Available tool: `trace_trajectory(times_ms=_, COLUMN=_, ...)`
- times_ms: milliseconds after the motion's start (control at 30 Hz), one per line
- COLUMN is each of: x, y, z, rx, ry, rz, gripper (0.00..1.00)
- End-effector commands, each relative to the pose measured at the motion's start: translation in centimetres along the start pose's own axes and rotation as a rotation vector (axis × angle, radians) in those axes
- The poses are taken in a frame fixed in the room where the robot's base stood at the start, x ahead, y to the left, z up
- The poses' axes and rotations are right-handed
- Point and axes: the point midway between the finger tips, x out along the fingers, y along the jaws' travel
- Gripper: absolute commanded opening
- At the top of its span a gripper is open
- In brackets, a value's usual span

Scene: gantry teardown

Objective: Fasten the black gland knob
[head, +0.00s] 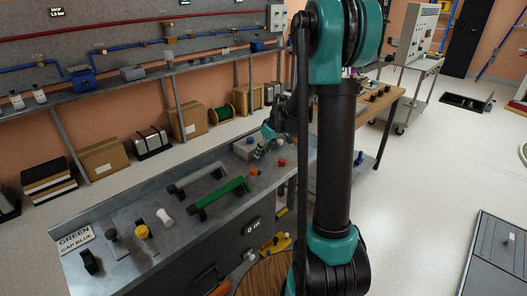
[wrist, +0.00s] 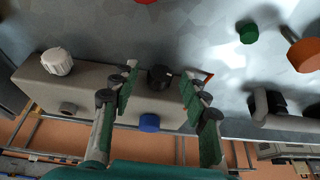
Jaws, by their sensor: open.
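The black gland knob (wrist: 159,77) sits on a beige-grey box (wrist: 100,92) in the wrist view. My gripper (wrist: 159,82) is open, with one green-padded finger on each side of the knob. Gaps show between the knob and both fingers, so they appear not to touch it. I cannot tell how deep the fingertips reach. In the head view my gripper (head: 267,138) is over the far end of the grey bench, by the box (head: 243,148); the black knob cannot be made out there.
The box also bears a white knob (wrist: 57,61) and a blue cap (wrist: 149,122). A green cap (wrist: 248,32) and an orange piece (wrist: 305,54) are nearby on the metal top. A green handle (head: 220,196) and a grey handle (head: 196,179) stand along the bench (head: 120,212).

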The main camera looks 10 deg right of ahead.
Motion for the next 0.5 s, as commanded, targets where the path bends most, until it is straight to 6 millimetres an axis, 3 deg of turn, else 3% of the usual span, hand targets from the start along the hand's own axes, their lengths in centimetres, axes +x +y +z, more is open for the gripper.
trace_trajectory(times_ms=300, x=0.17, y=-0.01, z=0.0, rx=0.0, ry=0.0, rz=0.0, gripper=0.44)
trace_trajectory(times_ms=500, x=0.16, y=-0.01, z=0.0, rx=0.0, ry=0.0, rz=0.0, gripper=0.2)
